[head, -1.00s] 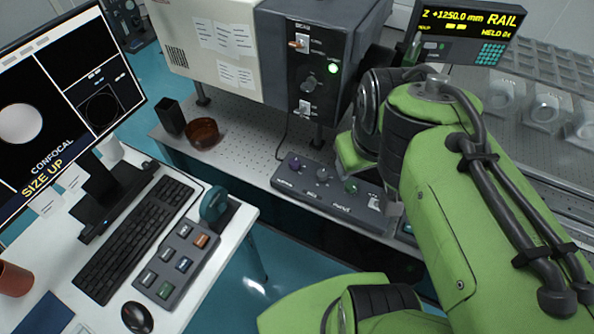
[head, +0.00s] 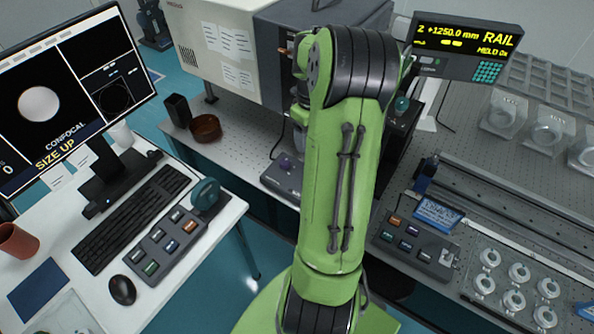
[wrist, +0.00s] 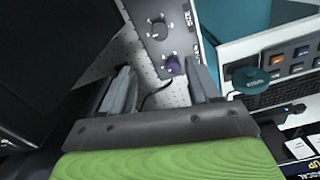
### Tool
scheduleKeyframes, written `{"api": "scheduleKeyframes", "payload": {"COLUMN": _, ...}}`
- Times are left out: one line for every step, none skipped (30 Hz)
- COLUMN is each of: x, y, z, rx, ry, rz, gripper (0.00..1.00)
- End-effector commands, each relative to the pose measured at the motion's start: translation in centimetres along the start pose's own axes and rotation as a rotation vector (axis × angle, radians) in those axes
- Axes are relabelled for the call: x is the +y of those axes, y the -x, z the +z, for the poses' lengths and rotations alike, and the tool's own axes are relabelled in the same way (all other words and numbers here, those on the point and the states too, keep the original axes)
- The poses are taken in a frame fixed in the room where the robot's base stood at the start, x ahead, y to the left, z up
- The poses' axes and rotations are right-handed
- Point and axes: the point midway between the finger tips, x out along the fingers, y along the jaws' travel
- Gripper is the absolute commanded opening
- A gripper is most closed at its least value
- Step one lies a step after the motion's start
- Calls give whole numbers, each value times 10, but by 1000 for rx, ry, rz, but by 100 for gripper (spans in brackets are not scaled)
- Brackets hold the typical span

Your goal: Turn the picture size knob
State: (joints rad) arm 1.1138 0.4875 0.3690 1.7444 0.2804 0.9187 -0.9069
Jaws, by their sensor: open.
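The dark control box (head: 286,182) stands at the front of the perforated table; my arm hides most of it in the head view. Its purple knob (head: 284,161) shows left of my arm. In the wrist view the purple knob (wrist: 172,66) is ahead of my gripper (wrist: 163,80), between the fingers in the picture, with a grey knob (wrist: 158,29) beyond it. A partly legible label like "SIZE" is beside the knobs; I cannot tell surely which knob it names. My gripper is open and empty. The head view hides it behind the arm. The monitor (head: 62,100) reads "SIZE UP".
A desk at left holds a keyboard (head: 130,220), a button box (head: 166,240) and a mouse (head: 122,290). A brown bowl (head: 206,128) and black holder (head: 178,110) stand behind the control box. Another button box (head: 415,245) and rails are at right.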

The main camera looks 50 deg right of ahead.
Motion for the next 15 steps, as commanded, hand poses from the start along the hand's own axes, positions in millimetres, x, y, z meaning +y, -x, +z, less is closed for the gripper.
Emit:
{"api": "scheduleKeyframes", "payload": {"x": -1, "y": -12, "z": 1, "rx": -3, "ry": 0, "rz": -4, "gripper": 61}}
{"api": "scheduleKeyframes", "payload": {"x": -1, "y": -19, "z": 1, "rx": -4, "ry": 0, "rz": -5, "gripper": 61}}
{"api": "scheduleKeyframes", "payload": {"x": -1, "y": -29, "z": 1, "rx": -4, "ry": -1, "rz": -5, "gripper": 61}}
{"api": "scheduleKeyframes", "payload": {"x": -1, "y": -37, "z": 1, "rx": -4, "ry": -1, "rz": -5, "gripper": 61}}
{"api": "scheduleKeyframes", "payload": {"x": -1, "y": -45, "z": 1, "rx": -4, "ry": -1, "rz": -6, "gripper": 61}}
{"api": "scheduleKeyframes", "payload": {"x": -1, "y": -55, "z": 1, "rx": -4, "ry": -1, "rz": -6, "gripper": 61}}
{"api": "scheduleKeyframes", "payload": {"x": -1, "y": -63, "z": 1, "rx": -4, "ry": 0, "rz": -5, "gripper": 61}}
{"api": "scheduleKeyframes", "payload": {"x": -2, "y": -70, "z": 1, "rx": -4, "ry": 0, "rz": -5, "gripper": 61}}
{"api": "scheduleKeyframes", "payload": {"x": -2, "y": -80, "z": 1, "rx": -4, "ry": -1, "rz": -5, "gripper": 61}}
{"api": "scheduleKeyframes", "payload": {"x": -1, "y": -88, "z": 1, "rx": -3, "ry": -1, "rz": -4, "gripper": 61}}
{"api": "scheduleKeyframes", "payload": {"x": -2, "y": -96, "z": 1, "rx": -3, "ry": -1, "rz": -6, "gripper": 61}}
{"api": "scheduleKeyframes", "payload": {"x": -2, "y": -106, "z": 1, "rx": -3, "ry": -1, "rz": -5, "gripper": 61}}
{"api": "scheduleKeyframes", "payload": {"x": -1, "y": -112, "z": 1, "rx": -3, "ry": -1, "rz": -4, "gripper": 61}}
{"api": "scheduleKeyframes", "payload": {"x": -1, "y": -119, "z": 1, "rx": -3, "ry": -1, "rz": -4, "gripper": 61}}
{"api": "scheduleKeyframes", "payload": {"x": -2, "y": -127, "z": 1, "rx": -2, "ry": 0, "rz": -4, "gripper": 61}}
